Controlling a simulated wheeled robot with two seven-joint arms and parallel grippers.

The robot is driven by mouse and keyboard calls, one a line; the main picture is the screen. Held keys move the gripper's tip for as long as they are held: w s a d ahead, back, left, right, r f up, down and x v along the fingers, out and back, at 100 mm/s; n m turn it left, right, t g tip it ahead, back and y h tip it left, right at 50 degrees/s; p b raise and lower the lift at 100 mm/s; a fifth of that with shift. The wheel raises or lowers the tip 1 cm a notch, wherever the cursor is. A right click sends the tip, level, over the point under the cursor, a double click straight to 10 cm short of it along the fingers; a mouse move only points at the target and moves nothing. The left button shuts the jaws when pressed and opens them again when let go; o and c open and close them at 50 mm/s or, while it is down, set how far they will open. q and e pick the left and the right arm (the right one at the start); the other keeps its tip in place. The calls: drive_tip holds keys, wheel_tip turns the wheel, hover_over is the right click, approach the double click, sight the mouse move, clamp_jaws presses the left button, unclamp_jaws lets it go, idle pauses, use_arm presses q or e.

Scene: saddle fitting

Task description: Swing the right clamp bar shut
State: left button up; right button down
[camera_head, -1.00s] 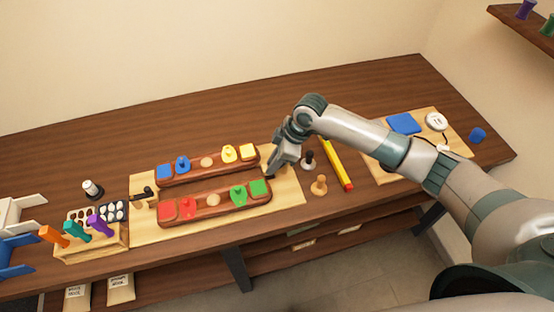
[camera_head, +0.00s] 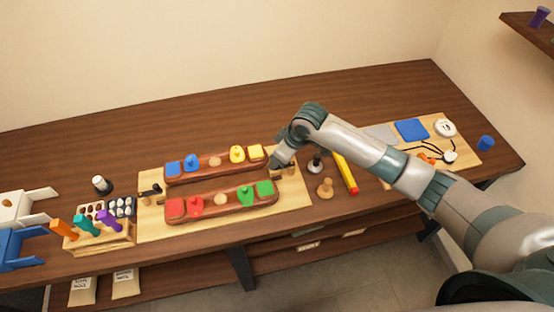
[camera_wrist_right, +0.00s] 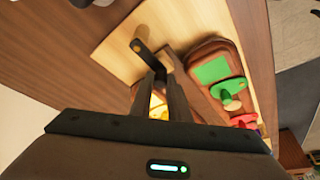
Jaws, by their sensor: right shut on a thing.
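My right gripper (camera_head: 275,164) is low over the right end of the light wood board (camera_head: 222,220), beside the back brown saddle (camera_head: 224,162). In the right wrist view its fingers (camera_wrist_right: 158,70) are closed around the end of a black bar, the right clamp bar (camera_wrist_right: 143,50). The bar runs from a dark pivot with a brass-coloured spot on a small wooden block. In the head view the gripper partly hides this clamp (camera_head: 290,168). The front brown saddle (camera_head: 221,200) carries red and green pieces. My left gripper is not in view.
A black left clamp bar (camera_head: 150,190) stands at the board's left end. Right of the board are a black peg (camera_head: 316,163), a wooden peg (camera_head: 325,188) and a yellow bar (camera_head: 346,174). A rack with coloured handles (camera_head: 100,240) stands at left. The table's back is clear.

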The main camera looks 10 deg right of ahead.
drive_tip(key=shift+w, duration=0.1)
drive_tip(key=c, duration=1.7)
unclamp_jaws()
drive_tip(key=shift+b+v, duration=0.4)
drive_tip(key=shift+v, duration=0.5)
drive_tip(key=shift+b+v, duration=2.25)
drive_tip(key=shift+v, duration=5.6)
drive_tip(key=shift+f, duration=0.1)
